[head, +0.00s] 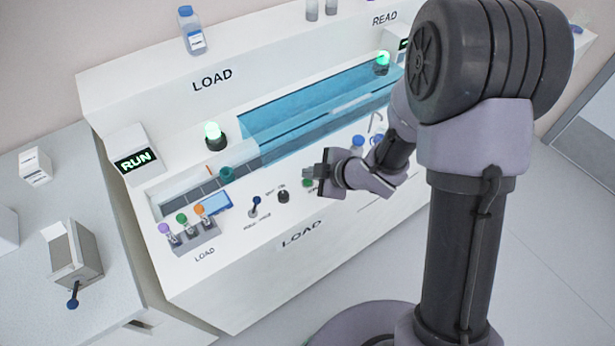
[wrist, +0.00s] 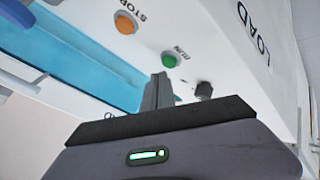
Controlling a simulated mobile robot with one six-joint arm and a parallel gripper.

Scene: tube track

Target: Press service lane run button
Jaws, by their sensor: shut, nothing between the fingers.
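A round green button (wrist: 169,60) marked RUN sits on the white panel in the wrist view. An orange button (wrist: 125,22) marked STOP is beside it. My gripper (wrist: 159,76) is shut and empty, its fingertips close to the green button in the picture; I cannot tell whether they touch it. In the head view my gripper (head: 318,176) is over the front panel of the LOAD station, and part of the green button (head: 308,183) shows at its left side. The orange button cannot be made out there.
A black knob (wrist: 203,90) is near the green button; it shows in the head view too (head: 283,196). A blue-tipped lever (head: 256,203), a rack of colored-cap tubes (head: 194,236) and a RUN display (head: 136,160) are further left.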

